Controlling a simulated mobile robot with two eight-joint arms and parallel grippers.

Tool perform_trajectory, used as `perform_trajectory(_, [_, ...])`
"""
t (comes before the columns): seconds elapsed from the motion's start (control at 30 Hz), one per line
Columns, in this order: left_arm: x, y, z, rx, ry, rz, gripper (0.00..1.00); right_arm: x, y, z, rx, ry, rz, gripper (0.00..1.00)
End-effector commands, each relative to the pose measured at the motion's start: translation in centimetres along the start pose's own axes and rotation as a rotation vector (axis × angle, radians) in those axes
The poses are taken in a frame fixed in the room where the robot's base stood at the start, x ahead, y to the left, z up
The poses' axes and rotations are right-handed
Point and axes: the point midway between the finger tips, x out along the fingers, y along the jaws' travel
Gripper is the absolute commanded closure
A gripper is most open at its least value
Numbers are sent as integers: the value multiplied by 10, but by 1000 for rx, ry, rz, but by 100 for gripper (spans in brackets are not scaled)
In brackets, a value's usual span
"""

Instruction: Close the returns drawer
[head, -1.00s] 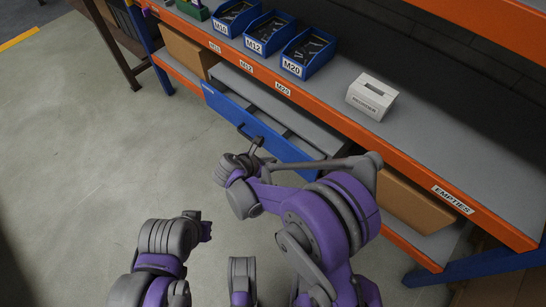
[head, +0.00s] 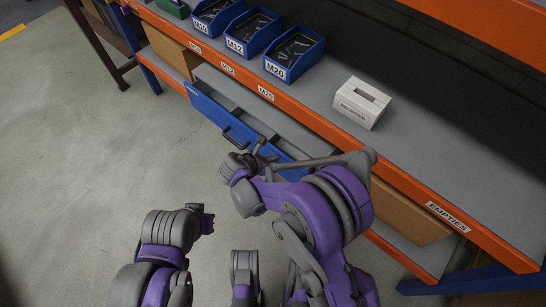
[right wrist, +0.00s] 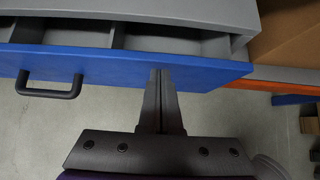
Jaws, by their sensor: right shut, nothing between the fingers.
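The returns drawer stands open under the shelf; its blue front (head: 208,107) faces me, with a dark handle (head: 232,138). In the right wrist view the blue front (right wrist: 215,74) runs across the picture, handle (right wrist: 48,88) at left, grey divided compartments behind. My right gripper (head: 263,147) is at the front, to the right of the handle. Its fingers (right wrist: 160,76) are together and empty, their tips overlapping the blue panel; I cannot tell whether they touch it. My left gripper (head: 206,219) is low, away from the drawer; its jaw opening is not clear.
Blue bins of parts, including the M20 bin (head: 293,55), and a white slotted box (head: 361,103) stand on the grey shelf. Its orange edge (head: 320,127) overhangs the drawer. Cardboard boxes (head: 410,214) sit below. The floor (head: 80,150) at left is clear.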

Motion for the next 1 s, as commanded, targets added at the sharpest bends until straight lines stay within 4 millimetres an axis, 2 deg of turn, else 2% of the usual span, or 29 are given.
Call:
perform_trajectory(0.17, [2,0,0,0,0,0,100,8,0,7,1,0,-2,100])
perform_trajectory(0.43, [8,0,2,0,-1,0,100,38,-1,36,1,0,-2,100])
perform_trajectory(1.0, [9,0,2,0,-2,0,100,35,1,36,2,-3,-1,100])
